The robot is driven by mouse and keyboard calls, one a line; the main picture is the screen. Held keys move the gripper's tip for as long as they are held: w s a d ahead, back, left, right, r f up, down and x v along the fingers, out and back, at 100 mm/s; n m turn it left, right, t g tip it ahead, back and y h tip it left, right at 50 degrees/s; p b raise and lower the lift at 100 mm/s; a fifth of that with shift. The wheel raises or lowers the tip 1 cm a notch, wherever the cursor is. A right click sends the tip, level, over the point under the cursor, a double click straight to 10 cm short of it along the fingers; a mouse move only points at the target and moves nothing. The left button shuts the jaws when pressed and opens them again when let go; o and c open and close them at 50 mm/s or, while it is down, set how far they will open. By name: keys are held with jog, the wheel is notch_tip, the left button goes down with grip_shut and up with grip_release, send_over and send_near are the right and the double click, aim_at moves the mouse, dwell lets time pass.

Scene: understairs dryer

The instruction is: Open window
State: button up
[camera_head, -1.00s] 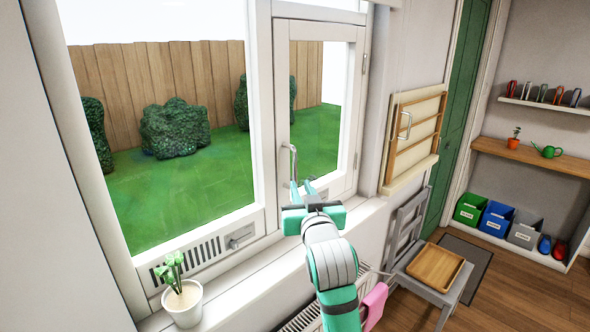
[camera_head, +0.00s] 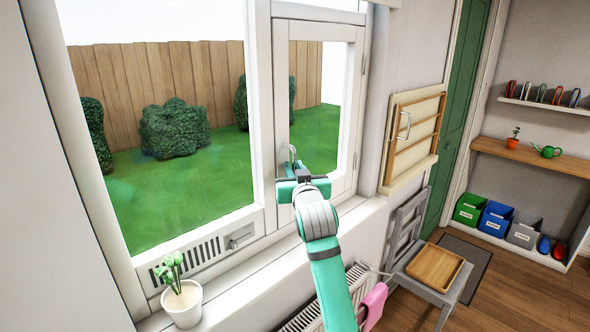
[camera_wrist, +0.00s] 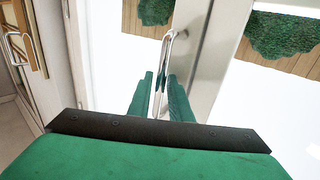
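The window's hinged casement (camera_head: 324,110), in a white frame, looks closed. Its grey metal handle (camera_head: 291,155) is on the left side of that frame and hangs downward. The handle (camera_wrist: 166,48) also shows in the wrist view, reaching down between my fingers. My gripper (camera_head: 297,170) is at the lower part of the handle, in front of the frame. In the wrist view my gripper (camera_wrist: 161,76) has its two green fingers apart, one on each side of the handle. I cannot tell whether either finger touches it.
A potted plant (camera_head: 182,302) stands on the sill (camera_head: 262,273) at the left. A radiator (camera_head: 308,318) with a pink cloth (camera_head: 374,304) is below. A folded wooden rack (camera_head: 415,136) hangs on the right wall, above a grey chair (camera_head: 410,218) with a wooden tray (camera_head: 435,266).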

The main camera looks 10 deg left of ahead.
grip_shut()
jog(key=s+d, duration=0.1)
jog(key=d, duration=1.1)
jog(key=s+d, duration=0.2)
jog(key=d, duration=0.9)
jog(key=shift+s+d, duration=0.25)
jog(key=shift+d, duration=0.1)
grip_release()
jog(key=shift+s, duration=0.1)
